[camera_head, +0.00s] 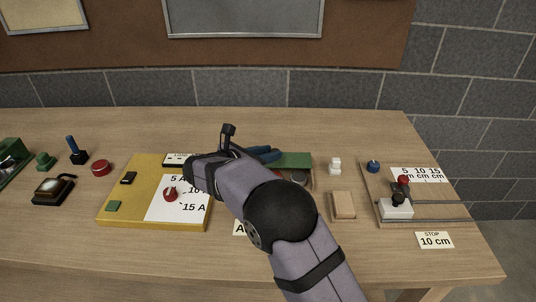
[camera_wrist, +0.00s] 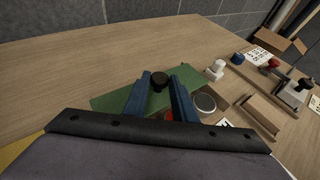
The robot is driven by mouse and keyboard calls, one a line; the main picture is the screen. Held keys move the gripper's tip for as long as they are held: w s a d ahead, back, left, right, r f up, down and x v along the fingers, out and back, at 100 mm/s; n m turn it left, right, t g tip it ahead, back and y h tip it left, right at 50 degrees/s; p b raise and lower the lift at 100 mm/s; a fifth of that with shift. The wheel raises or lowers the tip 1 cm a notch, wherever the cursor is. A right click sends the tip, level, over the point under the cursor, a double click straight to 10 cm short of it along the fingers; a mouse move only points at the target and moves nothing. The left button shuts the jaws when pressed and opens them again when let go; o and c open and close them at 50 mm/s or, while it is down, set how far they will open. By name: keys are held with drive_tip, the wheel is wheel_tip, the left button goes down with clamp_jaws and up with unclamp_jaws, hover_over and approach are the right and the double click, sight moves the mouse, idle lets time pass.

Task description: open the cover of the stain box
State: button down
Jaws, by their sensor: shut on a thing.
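The stain box (camera_head: 313,180) stands mid-table, largely behind my arm in the head view. Its green cover (camera_head: 296,160) lies at the back side of the box, and the front part is uncovered. A round grey tin (camera_wrist: 204,103) shows in the uncovered part, with a bit of a red thing (camera_wrist: 169,116) beside it. In the wrist view the blue fingers of my gripper (camera_wrist: 161,82) are on both sides of the cover's black knob (camera_wrist: 159,78), shut on it. The cover's left part (camera_wrist: 118,101) also shows there. In the head view the fingers (camera_head: 262,154) are partly hidden.
A yellow board (camera_head: 130,210) with a red dial lies left of the box. A tan block (camera_head: 343,205), a white piece (camera_head: 335,166) and a blue knob (camera_head: 373,166) stand to the right, near a slide rig (camera_head: 397,208). The table behind the box is clear.

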drive_tip(key=shift+w, duration=0.6)
drive_tip(key=c, duration=1.5)
unclamp_jaws()
drive_tip(key=shift+o, duration=0.2)
drive_tip(key=shift+b+v, duration=0.35)
drive_tip(key=shift+v, duration=3.35)
